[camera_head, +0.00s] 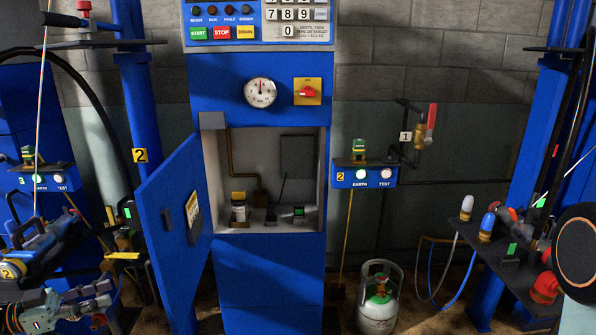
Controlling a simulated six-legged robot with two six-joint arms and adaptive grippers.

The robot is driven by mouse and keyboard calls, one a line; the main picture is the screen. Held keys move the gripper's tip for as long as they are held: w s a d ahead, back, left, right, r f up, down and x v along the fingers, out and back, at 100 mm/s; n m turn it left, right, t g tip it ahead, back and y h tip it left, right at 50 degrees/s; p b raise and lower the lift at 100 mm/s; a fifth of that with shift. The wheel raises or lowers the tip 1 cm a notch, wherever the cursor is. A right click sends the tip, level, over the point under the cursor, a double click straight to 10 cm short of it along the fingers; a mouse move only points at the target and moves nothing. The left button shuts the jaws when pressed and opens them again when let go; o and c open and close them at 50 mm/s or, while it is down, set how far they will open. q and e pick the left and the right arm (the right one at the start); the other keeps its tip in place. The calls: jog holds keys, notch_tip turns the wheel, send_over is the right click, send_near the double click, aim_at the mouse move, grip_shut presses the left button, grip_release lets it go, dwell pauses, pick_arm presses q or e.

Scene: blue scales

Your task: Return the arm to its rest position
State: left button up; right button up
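My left gripper (98,303) shows small at the lower left corner, below a blue cylinder-like tool (45,242). Its fingers point to the right, and I see nothing clearly held in them. They are too small and cluttered to tell whether they are open or shut. It is apart from the blue cabinet in the middle.
The blue cabinet (270,265) stands in the middle with its door (172,235) swung open to the left. A grey gas cylinder (378,312) stands on the floor to its right. A dark shelf (505,268) with several fittings is at the right. A numbered EARTH/TEST box (347,177) hangs between.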

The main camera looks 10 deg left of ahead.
pick_arm(q)
jog(key=w+f+n+t+y, duration=0.4)
jog(key=f+n+y, duration=0.3)
jog(key=f+y, duration=0.35)
jog(key=s+d+f+n+g+y, duration=0.1)
jog(key=s+d+f+n+g, duration=0.15)
jog(key=d+f, duration=0.35)
jog(key=s+d+f+n+g+y, duration=0.1)
jog(key=s+d+f+n+g, duration=0.15)
jog(key=d+f, duration=0.3)
jog(key=s+d+f+g, duration=0.2)
jog(key=s+d+g, duration=0.4)
jog(key=s+d, duration=0.55)
jog(key=s+d+r+m+g, duration=0.1)
jog(key=s+d+r+g, duration=0.1)
jog(key=s, duration=0.5)
jog(key=s+d+r+m+g, duration=0.1)
jog(key=s+d+r+g, duration=0.2)
jog(key=s+d+r, duration=0.2)
jog(key=shift+s+d+r+y, duration=0.15)
jog(key=shift+s+d+y, duration=0.3)
jog(key=shift+s, duration=0.75)
